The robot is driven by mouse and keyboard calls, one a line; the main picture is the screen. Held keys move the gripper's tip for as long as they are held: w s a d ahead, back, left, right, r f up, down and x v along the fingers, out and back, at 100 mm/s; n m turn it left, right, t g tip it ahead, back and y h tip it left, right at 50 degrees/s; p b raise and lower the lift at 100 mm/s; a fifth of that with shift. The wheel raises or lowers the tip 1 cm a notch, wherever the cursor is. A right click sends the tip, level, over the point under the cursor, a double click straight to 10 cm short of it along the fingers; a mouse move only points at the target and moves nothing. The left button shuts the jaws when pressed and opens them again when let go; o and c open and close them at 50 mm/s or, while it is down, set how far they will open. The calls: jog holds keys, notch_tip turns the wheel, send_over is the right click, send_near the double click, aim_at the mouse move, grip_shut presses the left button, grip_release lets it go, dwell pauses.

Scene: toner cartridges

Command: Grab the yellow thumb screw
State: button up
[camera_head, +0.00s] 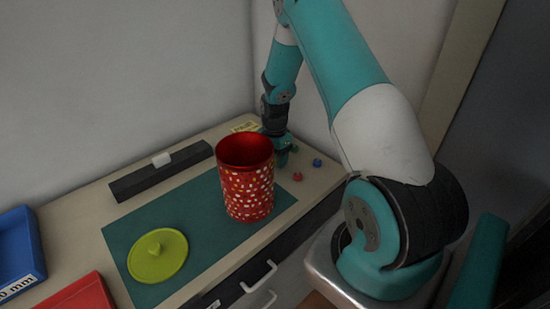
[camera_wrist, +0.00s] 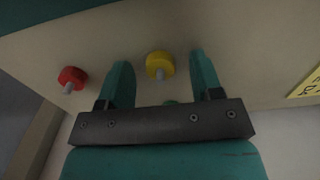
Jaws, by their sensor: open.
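The yellow thumb screw (camera_wrist: 160,63) has a round knob and a short grey shank, and lies on the beige worktop. In the wrist view it sits between the fingertips of my gripper (camera_wrist: 160,60), with a gap on both sides. My gripper is open and empty. In the head view my gripper (camera_head: 283,152) is low over the worktop, behind and to the right of the red canister. I cannot see the yellow screw in the head view.
A red thumb screw (camera_wrist: 71,78) lies left of my fingers; a blue one (camera_head: 317,162) lies nearby. A small green thing (camera_wrist: 170,102) is mostly hidden by my gripper. The tall red canister (camera_head: 247,190) stands close on the green mat (camera_head: 200,235).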

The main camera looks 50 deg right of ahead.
jog(key=shift+c, duration=0.4)
jog(key=c, duration=0.9)
jog(key=shift+c, duration=0.2)
